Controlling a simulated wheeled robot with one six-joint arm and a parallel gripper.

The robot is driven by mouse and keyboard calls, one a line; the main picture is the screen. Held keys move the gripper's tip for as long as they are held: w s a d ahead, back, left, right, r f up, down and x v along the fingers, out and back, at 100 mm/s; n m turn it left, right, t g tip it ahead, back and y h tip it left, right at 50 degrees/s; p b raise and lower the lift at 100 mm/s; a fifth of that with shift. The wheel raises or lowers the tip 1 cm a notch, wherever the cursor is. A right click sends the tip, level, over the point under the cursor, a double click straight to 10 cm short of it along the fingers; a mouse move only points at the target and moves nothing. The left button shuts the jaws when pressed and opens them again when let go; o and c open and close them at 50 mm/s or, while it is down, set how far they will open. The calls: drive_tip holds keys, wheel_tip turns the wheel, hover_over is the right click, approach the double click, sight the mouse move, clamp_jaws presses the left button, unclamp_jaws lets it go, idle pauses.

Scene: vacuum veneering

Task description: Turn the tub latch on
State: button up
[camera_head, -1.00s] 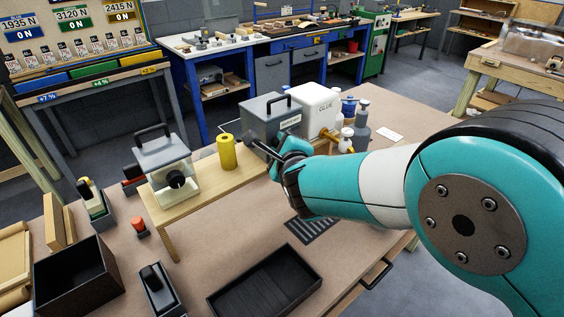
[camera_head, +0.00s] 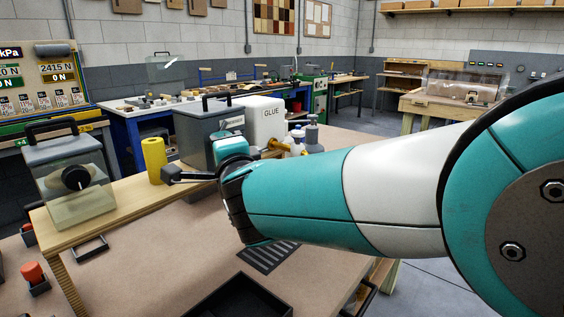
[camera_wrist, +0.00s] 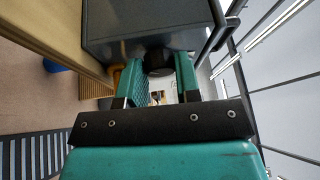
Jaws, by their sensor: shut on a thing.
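A grey tub (camera_head: 193,130) with a black handle stands on the raised wooden shelf, partly hidden by my arm. In the wrist view the grey tub (camera_wrist: 140,22) fills the top, with a dark round knob (camera_wrist: 158,62), seemingly its latch, on its near face. My gripper (camera_wrist: 160,72) has its two teal fingers on either side of this knob and is shut on it. In the head view my wrist hides the knob and fingertips, so the latch's turn cannot be read. A clear tub (camera_head: 85,206) with its own black knob (camera_head: 76,178) stands at the left.
A yellow cylinder (camera_head: 154,160) stands between the two tubs. A white glue container (camera_head: 264,118) and grey bottles (camera_head: 312,134) stand to the right of the grey tub. A black tray (camera_head: 238,300) lies on the bench below my arm.

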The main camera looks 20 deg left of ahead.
idle(0.5)
drive_tip(key=o, duration=0.9)
drive_tip(key=shift+f, duration=0.1)
drive_tip(key=shift+p, duration=0.35)
